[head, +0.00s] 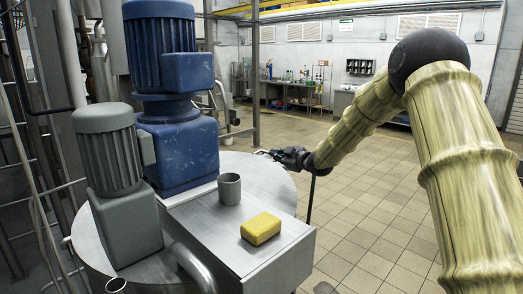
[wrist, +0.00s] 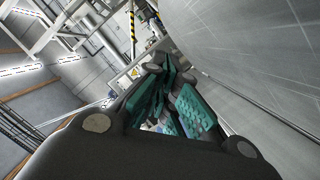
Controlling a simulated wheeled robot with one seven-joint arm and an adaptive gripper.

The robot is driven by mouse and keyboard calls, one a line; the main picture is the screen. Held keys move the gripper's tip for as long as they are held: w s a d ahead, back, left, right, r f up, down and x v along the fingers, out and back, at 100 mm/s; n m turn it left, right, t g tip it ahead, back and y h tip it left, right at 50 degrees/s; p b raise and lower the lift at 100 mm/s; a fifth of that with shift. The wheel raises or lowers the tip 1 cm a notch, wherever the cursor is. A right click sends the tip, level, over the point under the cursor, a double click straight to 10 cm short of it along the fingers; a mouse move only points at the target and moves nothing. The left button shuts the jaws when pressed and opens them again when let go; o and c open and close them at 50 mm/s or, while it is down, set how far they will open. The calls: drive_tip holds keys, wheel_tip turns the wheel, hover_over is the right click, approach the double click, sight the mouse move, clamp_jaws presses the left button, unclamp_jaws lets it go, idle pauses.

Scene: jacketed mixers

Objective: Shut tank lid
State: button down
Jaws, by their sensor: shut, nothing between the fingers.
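The steel tank (head: 267,182) stands at the left in the head view, with a round, flat metal top. I cannot tell which part of this top is the lid, or whether it is open. My gripper (head: 268,153) is at the far right edge of the top, with my arm reaching in from the right. Whether it touches the rim is unclear. In the wrist view my gripper (wrist: 172,66) shows teal finger pads drawn together, with nothing held. A large curved grey metal surface (wrist: 255,55) lies close beside the fingers on the right.
A blue motor (head: 180,150) and a grey motor (head: 118,185) rise from the tank. A grey cup (head: 229,189) and a yellow block (head: 261,228) sit on a flat metal cover (head: 205,228). Pipes crowd the left. Tiled floor (head: 365,215) is clear right of the tank.

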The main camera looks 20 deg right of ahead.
sight(284, 174)
drive_tip(key=shift+m, duration=0.7)
drive_tip(key=d+f, duration=0.1)
drive_tip(key=f, duration=0.2)
drive_tip(key=w+d+f+b, duration=0.1)
drive_tip(key=f, duration=0.2)
drive_tip(key=d+f+b, duration=0.1)
drive_tip(key=f, duration=0.2)
drive_tip(key=shift+w+f, duration=0.1)
drive_tip(key=shift+w, duration=0.25)
drive_tip(key=shift+f+b, duration=0.6)
drive_tip(key=shift+f, duration=0.1)
drive_tip(key=shift+s, duration=0.1)
wheel_tip(284, 174, up, 4)
drive_tip(key=p, duration=0.2)
drive_tip(key=shift+d+r+p, duration=0.1)
drive_tip(key=shift+r+p, duration=0.15)
drive_tip(key=shift+p, duration=0.1)
drive_tip(key=shift+s+d+f+b, duration=0.1)
drive_tip(key=shift+s+b, duration=0.15)
drive_tip(key=shift+b, duration=0.15)
drive_tip(key=d+b+v, duration=0.1)
drive_tip(key=b+v, duration=0.2)
drive_tip(key=v, duration=0.6)
drive_tip(key=shift+w+d+r, duration=0.15)
drive_tip(key=shift+w+r, duration=0.05)
drive_tip(key=shift+r, duration=0.2)
